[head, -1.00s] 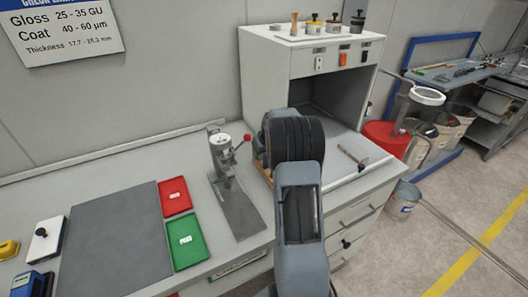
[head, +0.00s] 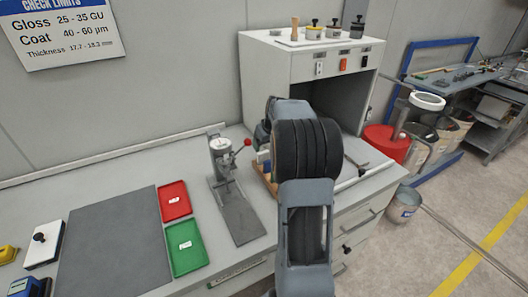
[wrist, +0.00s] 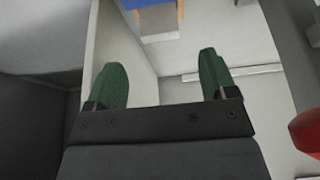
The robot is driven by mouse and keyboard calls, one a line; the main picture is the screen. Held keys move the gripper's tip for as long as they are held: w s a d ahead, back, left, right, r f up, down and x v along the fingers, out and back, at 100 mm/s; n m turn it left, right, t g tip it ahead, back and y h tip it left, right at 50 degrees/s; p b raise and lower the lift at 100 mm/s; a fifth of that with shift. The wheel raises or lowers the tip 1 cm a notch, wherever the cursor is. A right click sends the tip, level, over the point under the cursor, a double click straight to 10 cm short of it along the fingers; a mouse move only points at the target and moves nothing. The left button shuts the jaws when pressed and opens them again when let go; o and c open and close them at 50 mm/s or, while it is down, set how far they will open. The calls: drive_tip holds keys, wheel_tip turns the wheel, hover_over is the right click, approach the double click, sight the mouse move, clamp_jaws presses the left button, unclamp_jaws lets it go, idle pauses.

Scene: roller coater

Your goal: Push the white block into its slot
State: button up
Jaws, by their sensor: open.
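My gripper (wrist: 162,78) shows in the wrist view with its two green fingertips wide apart and nothing between them. In the head view my own arm mostly hides it. A wooden holder (head: 267,181) stands on the bench beside my arm, partly covered by it, with small pale and blue parts showing at its top. I cannot tell whether the white block or its slot is among them. A white block-like piece with a black knob (head: 44,243) lies at the bench's far left; I cannot tell if it is the task's block.
A press stand with a red-knobbed lever (head: 224,160) stands just left of the holder. Red (head: 174,201) and green (head: 187,247) trays and a grey mat (head: 115,245) lie further left. A white cabinet (head: 295,75) stands behind. A blue thing (wrist: 150,4) tops the wrist view.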

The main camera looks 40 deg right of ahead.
drive_tip(key=shift+v, duration=1.4)
